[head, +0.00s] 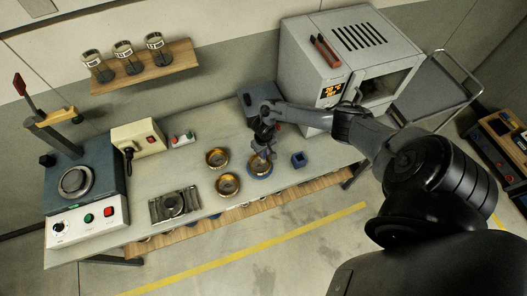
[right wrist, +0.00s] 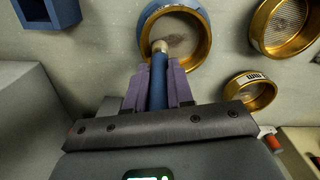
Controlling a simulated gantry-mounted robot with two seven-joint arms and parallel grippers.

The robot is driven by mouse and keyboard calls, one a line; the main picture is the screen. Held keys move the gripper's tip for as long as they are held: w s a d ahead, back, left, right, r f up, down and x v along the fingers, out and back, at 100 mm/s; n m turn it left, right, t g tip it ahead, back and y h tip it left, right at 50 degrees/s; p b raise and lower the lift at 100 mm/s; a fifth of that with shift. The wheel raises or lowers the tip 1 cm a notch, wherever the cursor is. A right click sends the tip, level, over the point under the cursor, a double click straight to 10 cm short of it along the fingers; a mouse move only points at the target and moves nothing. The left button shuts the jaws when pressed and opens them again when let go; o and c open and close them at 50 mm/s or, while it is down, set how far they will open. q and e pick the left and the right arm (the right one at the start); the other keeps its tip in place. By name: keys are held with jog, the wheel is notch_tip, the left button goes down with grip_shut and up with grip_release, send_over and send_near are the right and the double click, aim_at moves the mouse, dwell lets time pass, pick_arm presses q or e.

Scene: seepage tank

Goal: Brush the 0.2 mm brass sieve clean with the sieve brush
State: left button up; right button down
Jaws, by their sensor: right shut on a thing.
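My right gripper (head: 264,146) is shut on the blue handle of the sieve brush (right wrist: 158,78), above the bench. The brush's pale tip is at the near rim of a brass sieve (right wrist: 191,17) in the right wrist view; whether it touches the mesh I cannot tell. This sieve sits in a blue ring (head: 260,175), and its mesh has a dark patch. Two other brass sieves, one upper (head: 217,157) and one lower (head: 228,185), stand to its left in the head view. No mesh size is readable. My left gripper is not in view.
A blue open holder (head: 298,159) stands right of the ringed sieve. A grey box (head: 262,95) and the oven (head: 345,60) are behind. A metal tray (head: 155,212) and a machine with a round plate (head: 90,180) stand at left.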

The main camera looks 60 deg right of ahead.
jog(key=shift+f+b, duration=0.35)
jog(key=shift+f, duration=0.25)
dwell(0.4)
jog(key=shift+p, duration=0.3)
dwell(0.4)
dwell(0.5)
jog(key=shift+w+a, duration=0.1)
jog(key=shift+a, duration=0.1)
jog(key=shift+w+a+p, duration=0.3)
jog(key=shift+a+p, duration=0.15)
jog(key=shift+a, duration=0.5)
jog(key=shift+a, duration=0.1)
jog(key=shift+w+a, duration=0.1)
jog(key=shift+a, duration=0.1)
jog(key=shift+w+a+p, duration=0.3)
jog(key=shift+a+p, duration=0.15)
jog(key=shift+a, duration=0.4)
